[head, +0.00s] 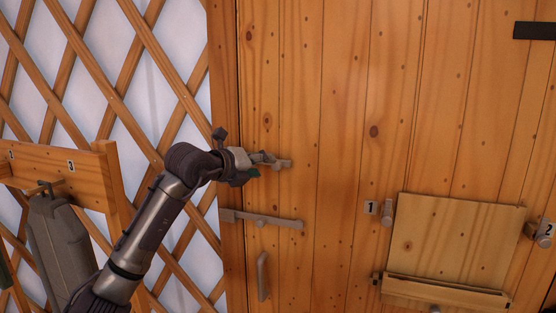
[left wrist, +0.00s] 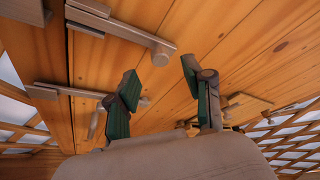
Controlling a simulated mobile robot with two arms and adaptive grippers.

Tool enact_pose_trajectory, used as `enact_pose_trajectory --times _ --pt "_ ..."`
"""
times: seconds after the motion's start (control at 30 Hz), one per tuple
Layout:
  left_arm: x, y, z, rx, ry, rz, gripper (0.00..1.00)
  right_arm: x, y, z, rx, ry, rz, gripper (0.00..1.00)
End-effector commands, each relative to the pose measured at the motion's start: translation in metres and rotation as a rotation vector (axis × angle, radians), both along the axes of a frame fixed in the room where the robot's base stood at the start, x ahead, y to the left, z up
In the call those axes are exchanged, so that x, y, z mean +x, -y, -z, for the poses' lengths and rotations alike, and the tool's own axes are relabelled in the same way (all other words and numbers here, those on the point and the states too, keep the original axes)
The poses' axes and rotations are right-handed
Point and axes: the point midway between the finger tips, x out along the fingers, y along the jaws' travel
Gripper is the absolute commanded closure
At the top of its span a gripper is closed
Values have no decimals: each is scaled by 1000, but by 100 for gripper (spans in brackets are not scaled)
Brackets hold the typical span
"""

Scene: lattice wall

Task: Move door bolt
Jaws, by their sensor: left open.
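A wooden plank door fills the middle and right of the head view. A grey metal bolt (head: 284,163) shows on it just beyond my left gripper, partly hidden by the gripper. It shows larger in the left wrist view (left wrist: 125,34), with a round knob near its right end. A second, lower bolt (head: 280,221) lies across the door's left edge; it also shows in the left wrist view (left wrist: 72,91). My left gripper (head: 258,165) is open and empty. Its green-padded fingers stand apart in the left wrist view (left wrist: 160,85), below the upper bolt's knob in the picture. Contact is not visible.
A vertical handle (head: 263,277) is below the lower bolt. A wooden flap (head: 455,240) with pegs marked 1 and 2 is at the lower right. A lattice wall (head: 130,75) and a numbered wooden rack (head: 75,170) with a hanging grey item (head: 62,240) stand on the left.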

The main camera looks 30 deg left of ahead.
Motion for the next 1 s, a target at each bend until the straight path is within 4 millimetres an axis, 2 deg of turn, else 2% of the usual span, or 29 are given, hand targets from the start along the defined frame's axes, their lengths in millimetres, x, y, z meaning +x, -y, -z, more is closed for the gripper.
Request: enact_pose_trajectory --times 0.03,0.3,0.5,0.77,0.87,1.0 --pt "12 1 -1 -5 -2 1 49 0 0 -10 0 0 0 49" --pt "56 3 13 -4 -1 0 49 0 0 -27 0 0 0 49" --pt "69 4 19 -1 -1 0 49 0 0 -31 0 0 0 49" --pt "70 4 20 0 -1 1 49 -2 0 -30 0 -2 0 49" --pt "70 3 20 0 -1 1 62 -2 0 -30 0 -2 1 49" --pt "70 3 20 0 -1 0 85 -2 0 -30 0 -2 1 49"
